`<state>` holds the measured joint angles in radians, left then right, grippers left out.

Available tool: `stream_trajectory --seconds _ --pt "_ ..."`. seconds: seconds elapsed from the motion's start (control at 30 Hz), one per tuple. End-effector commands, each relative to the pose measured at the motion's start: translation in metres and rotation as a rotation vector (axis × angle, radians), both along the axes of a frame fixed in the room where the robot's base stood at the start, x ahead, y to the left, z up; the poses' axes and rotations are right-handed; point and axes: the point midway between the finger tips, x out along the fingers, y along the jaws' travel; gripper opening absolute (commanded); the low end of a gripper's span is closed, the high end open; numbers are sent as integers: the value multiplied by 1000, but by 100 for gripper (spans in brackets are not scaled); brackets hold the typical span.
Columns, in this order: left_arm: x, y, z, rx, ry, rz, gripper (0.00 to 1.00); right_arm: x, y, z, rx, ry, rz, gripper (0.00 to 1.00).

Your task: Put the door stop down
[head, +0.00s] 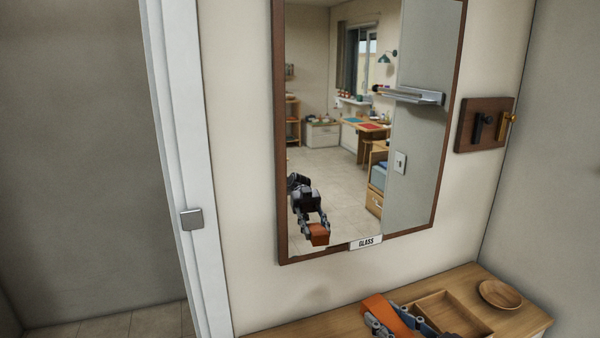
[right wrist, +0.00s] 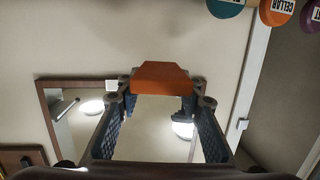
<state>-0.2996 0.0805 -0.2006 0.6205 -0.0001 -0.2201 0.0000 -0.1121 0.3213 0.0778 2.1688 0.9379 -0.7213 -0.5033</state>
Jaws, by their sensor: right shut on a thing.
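The door stop is an orange wedge (head: 388,314). It shows at the bottom of the head view, in front of the wooden cabinet top (head: 345,322). My right gripper (head: 396,324) is shut on it, its fingers on either side. In the right wrist view the orange door stop (right wrist: 160,78) sits between the fingertips. I cannot tell whether the door stop touches the cabinet top. My left gripper is not in view.
A wooden tray with compartments (head: 450,312) and a round wooden dish (head: 499,294) stand on the cabinet top. A framed mirror labelled GLASS (head: 281,190) hangs above and reflects a gripper with an orange block. A hook board (head: 466,140) is at right. Coloured tags (right wrist: 277,10) hang in the wrist view.

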Motion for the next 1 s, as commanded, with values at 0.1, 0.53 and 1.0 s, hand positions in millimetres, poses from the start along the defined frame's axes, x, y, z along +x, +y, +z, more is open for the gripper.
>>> stream_trajectory --seconds 0.1,0.53,1.0 --pt "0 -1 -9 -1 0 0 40 -23 -3 -23 3 5 75 5" --pt "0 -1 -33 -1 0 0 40 -131 -10 -34 -5 -1 423 5" --pt "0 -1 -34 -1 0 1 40 -141 -11 -27 0 -2 452 5"
